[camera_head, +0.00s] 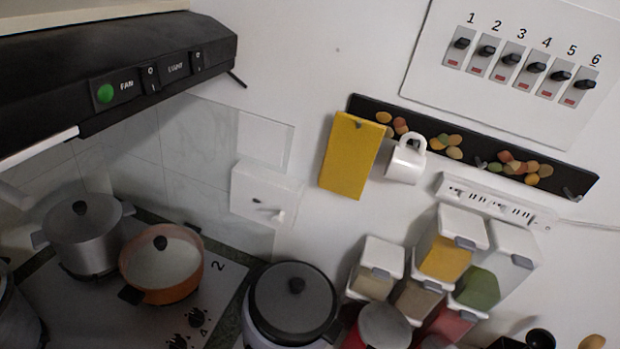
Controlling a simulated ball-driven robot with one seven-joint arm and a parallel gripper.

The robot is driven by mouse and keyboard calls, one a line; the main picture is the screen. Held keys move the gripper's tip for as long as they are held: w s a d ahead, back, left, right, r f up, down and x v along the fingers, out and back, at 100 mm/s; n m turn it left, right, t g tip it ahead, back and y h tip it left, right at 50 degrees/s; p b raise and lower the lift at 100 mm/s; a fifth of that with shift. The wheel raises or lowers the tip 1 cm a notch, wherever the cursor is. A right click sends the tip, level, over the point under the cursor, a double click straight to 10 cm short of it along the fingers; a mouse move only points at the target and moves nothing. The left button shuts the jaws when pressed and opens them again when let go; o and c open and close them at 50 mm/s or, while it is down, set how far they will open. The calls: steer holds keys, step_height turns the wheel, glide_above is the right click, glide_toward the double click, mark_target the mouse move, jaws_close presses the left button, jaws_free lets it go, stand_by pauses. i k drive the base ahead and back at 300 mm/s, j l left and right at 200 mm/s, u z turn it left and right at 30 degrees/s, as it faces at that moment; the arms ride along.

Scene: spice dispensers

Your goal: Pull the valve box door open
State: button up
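A small white box (265,192), which looks like the valve box, is fixed low on the wall in the middle of the picture. Its front face looks shut, with a small dark mark and a light knob or handle near its lower right part. The details are too small to tell exactly. The box sits at the right end of the tiled backsplash, above the counter. My gripper does not show in this view, so its distance from the box cannot be told.
A black range hood (160,65) juts out at upper left. Pots, including an orange pot (163,270), stand on the stove below. A dark-lidded cooker (295,303) stands below the box. Spice dispensers (442,262) are stacked right.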

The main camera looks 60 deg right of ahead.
mark_target(262, 202)
steer(key=z, duration=1.2)
steer(key=i+j+z, duration=0.1)
steer(key=i, duration=0.4)
steer(key=j, duration=0.1)
